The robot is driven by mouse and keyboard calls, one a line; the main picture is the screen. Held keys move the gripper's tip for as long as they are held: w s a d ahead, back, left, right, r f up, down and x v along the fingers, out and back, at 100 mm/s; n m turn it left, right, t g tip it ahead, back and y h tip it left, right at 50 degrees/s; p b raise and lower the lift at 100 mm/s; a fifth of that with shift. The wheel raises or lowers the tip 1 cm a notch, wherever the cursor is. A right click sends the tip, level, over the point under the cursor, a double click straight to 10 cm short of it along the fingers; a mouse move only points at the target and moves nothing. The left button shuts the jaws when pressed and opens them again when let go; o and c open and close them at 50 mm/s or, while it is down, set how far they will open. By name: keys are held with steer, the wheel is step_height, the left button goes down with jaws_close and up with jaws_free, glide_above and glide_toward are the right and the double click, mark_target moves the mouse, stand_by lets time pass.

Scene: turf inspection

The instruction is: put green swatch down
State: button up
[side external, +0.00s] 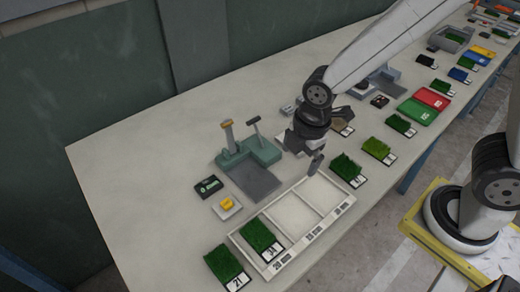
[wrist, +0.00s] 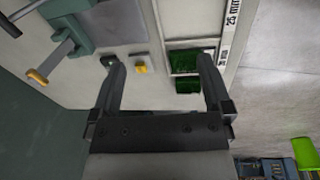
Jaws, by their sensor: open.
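My gripper (side external: 314,163) is open and empty, above the table near the back right corner of the white divided tray (side external: 291,256). In the wrist view its two fingers (wrist: 157,64) stand wide apart with nothing between them. One green turf swatch (side external: 261,235) with a number label lies in the tray's left compartment; the other compartments look empty. A second green swatch (side external: 227,264) lies on the table left of the tray. Both also show in the wrist view, one in the tray (wrist: 184,61) and one outside it (wrist: 188,86). Which swatch the task names, I cannot tell.
More green swatches (side external: 347,168) line the table's front edge to the right. A teal press-like stand (side external: 252,156), a dark meter (side external: 209,187) and a yellow block (side external: 227,203) sit behind the tray. Green (side external: 417,111) and red (side external: 433,98) trays lie farther right. The table's left end is clear.

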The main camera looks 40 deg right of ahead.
steer(key=s+d+m+t, duration=0.1)
steer(key=s+d+m, duration=0.1)
steer(key=d+m, duration=0.9)
steer(key=shift+r+m, duration=0.4)
steer(key=shift+m, duration=2.7)
